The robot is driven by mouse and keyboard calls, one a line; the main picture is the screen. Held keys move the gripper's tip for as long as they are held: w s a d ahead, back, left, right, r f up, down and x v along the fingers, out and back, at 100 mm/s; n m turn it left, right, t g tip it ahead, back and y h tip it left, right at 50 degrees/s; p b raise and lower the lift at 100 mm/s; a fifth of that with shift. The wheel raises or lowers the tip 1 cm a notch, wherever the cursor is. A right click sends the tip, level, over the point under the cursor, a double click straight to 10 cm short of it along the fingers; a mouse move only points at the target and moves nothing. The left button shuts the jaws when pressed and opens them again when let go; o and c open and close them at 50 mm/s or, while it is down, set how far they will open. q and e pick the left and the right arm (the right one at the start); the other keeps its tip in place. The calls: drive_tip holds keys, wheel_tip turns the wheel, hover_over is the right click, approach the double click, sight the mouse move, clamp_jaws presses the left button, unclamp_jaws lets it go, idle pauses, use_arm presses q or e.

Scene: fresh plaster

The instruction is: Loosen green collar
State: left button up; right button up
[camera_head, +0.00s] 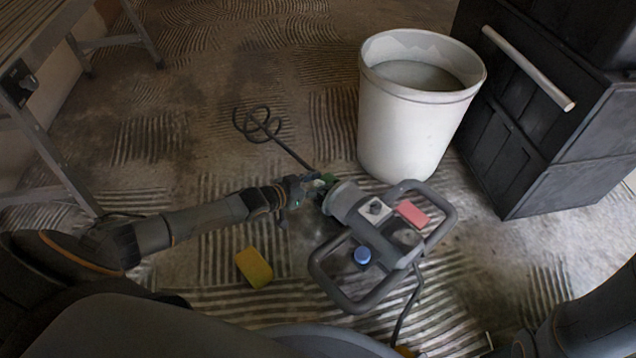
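The mixer (378,228) lies on the floor in the middle of the head view, with a grey frame handle, a red part and a blue knob on its body. Its dark paddle rod (283,146) points to the upper left and ends in a spiral. The green collar (329,180) sits where the rod meets the body. My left gripper (312,188) is at the collar, its fingers overlapping it; I cannot tell whether they are closed around it.
A white bucket (408,130) with grey content stands behind the mixer. A black cabinet (560,110) with a pale bar handle is at the right. A yellow sponge (254,267) lies on the striped floor. A bench (40,50) stands at the left. The upper-left floor is clear.

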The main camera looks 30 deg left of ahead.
use_arm(q)
drive_tip(key=c, duration=0.7)
drive_tip(key=shift+s+f+t+b, duration=0.15)
drive_tip(key=shift+f+t+b, duration=0.2)
drive_tip(key=shift+b, duration=0.25)
drive_tip(key=shift+s+a+t+h, duration=0.1)
drive_tip(key=shift+t+h, duration=0.2)
drive_tip(key=shift+t, duration=0.05)
drive_tip(key=shift+r, duration=0.1)
drive_tip(key=o, duration=0.8)
drive_tip(key=shift+s, duration=0.1)
